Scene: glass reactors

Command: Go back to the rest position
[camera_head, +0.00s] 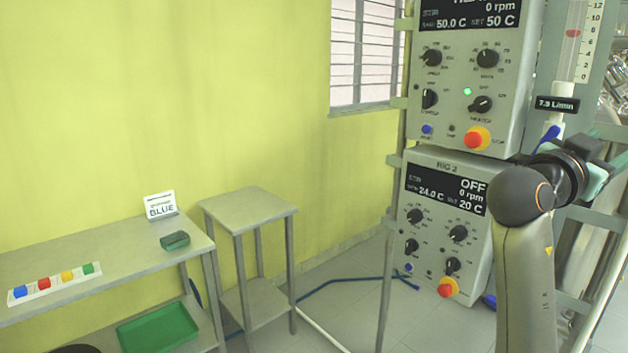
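My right arm (525,290) rises from the bottom right in front of the rig. Its dark wrist (565,170) points right, toward the pipework. My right gripper (604,172) is at the far right, beyond the wrist; its fingers are not clear and I cannot tell whether they hold anything. My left gripper is not in view. The upper control box (465,85) reads 50.0 C, set 50 C, 0 rpm, with a green light. The lower box (440,225), marked RIG 2, reads OFF, 24.0 C, set 20 C.
A flow meter (580,45) with a blue handle (547,138) stands beside the wrist. A bench (110,262) at left holds a sign (161,206), a green block (175,240) and a strip of coloured blocks (55,285). A small table (247,208) stands clear; a green tray (158,330) lies below the bench.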

